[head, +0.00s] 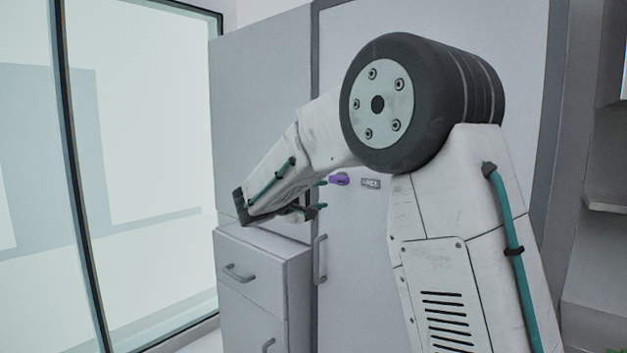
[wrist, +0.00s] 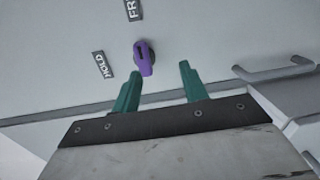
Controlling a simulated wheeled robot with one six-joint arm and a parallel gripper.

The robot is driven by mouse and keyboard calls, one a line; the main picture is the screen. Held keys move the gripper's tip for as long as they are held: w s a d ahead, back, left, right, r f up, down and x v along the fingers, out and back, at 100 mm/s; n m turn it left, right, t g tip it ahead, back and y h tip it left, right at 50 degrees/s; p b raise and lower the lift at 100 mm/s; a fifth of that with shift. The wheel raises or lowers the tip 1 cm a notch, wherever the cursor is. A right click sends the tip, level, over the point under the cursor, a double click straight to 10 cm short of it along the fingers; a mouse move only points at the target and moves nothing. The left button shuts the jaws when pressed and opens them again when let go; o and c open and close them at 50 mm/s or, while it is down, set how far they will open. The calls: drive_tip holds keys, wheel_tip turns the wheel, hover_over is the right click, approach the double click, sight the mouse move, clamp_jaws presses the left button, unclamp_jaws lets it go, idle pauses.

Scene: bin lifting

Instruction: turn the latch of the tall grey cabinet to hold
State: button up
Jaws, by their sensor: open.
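The tall grey cabinet (head: 365,270) stands behind my arm in the head view. Its purple latch (head: 339,179) is on the door, left of a small label plate (head: 370,183). In the wrist view the latch (wrist: 146,62) has a dark mark, and its narrow end points down toward my gripper. A HOLD label (wrist: 103,65) is left of the latch, and a partly cut-off label starting "FR" (wrist: 133,10) is above it. My gripper (wrist: 160,73) is open and empty, its teal fingers apart just below the latch; it also shows in the head view (head: 322,195).
A low grey cabinet (head: 262,245) with handles stands at the left of the tall one. A vertical door handle (head: 320,260) is below the latch; a grey handle shows at right in the wrist view (wrist: 275,71). A glass panel (head: 140,130) fills the left.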

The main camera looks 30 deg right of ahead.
sight(335, 180)
drive_tip(key=shift+t+h, duration=0.3)
drive_tip(key=shift+t, duration=0.1)
drive_tip(key=shift+w+d+r, duration=0.4)
drive_tip(key=shift+w+d, duration=0.2)
drive_tip(key=shift+d, duration=0.55)
drive_tip(key=shift+w+d+r, duration=0.4)
drive_tip(key=shift+w+d, duration=0.25)
drive_tip(key=shift+d, duration=0.55)
drive_tip(key=shift+w+d+r, duration=0.4)
drive_tip(key=shift+w+d, duration=0.2)
drive_tip(key=shift+d, duration=0.55)
clamp_jaws()
